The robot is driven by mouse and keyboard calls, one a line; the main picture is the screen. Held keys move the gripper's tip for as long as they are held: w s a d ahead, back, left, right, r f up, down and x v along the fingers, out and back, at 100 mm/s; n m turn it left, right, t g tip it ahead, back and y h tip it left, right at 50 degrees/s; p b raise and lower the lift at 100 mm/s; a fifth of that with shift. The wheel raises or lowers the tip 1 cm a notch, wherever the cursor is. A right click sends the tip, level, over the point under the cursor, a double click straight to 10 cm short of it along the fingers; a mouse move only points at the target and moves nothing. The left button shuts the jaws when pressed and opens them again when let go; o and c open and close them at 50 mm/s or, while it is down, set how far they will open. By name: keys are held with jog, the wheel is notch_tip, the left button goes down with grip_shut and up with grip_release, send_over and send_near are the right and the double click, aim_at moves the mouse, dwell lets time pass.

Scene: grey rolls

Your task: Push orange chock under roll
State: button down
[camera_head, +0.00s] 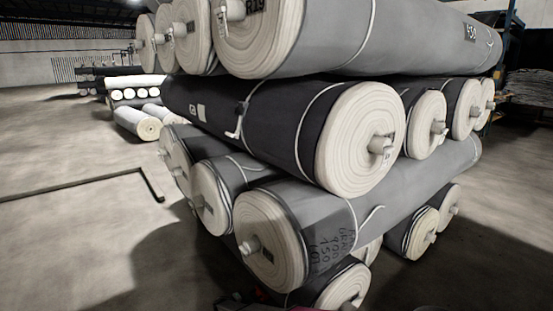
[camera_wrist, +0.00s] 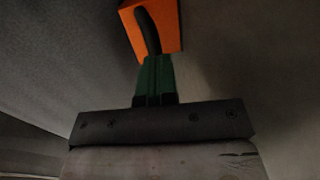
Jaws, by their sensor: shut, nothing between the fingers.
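The orange chock (camera_wrist: 173,28) shows at the top of the wrist view, with a dark elongated shape across its face. My gripper (camera_wrist: 154,62) has its green fingers together, pointing at the chock. The finger ends meet or overlap the chock's near edge in the picture; I cannot tell whether they touch it. In the head view, grey rolls with pale ends are stacked, and a bottom roll (camera_head: 343,288) lies at the lower middle. Which roll the chock belongs under is not clear. A small dark and reddish patch at the bottom edge is too small to identify.
A large grey roll (camera_head: 300,235) with handwriting lies above the bottom roll, and a black-wrapped roll (camera_head: 260,120) rests higher. A dark bar (camera_head: 95,184) lies on the floor at left. The concrete floor (camera_head: 70,240) at front left is clear.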

jog(key=shift+w+d, duration=0.45)
jog(key=shift+d, duration=0.15)
jog(key=shift+s+a, duration=0.1)
jog(key=shift+a, duration=0.05)
jog(key=shift+s+a, duration=0.6)
jog(key=shift+a, duration=0.15)
jog(key=shift+s+a, duration=0.55)
jog(key=shift+a, duration=0.2)
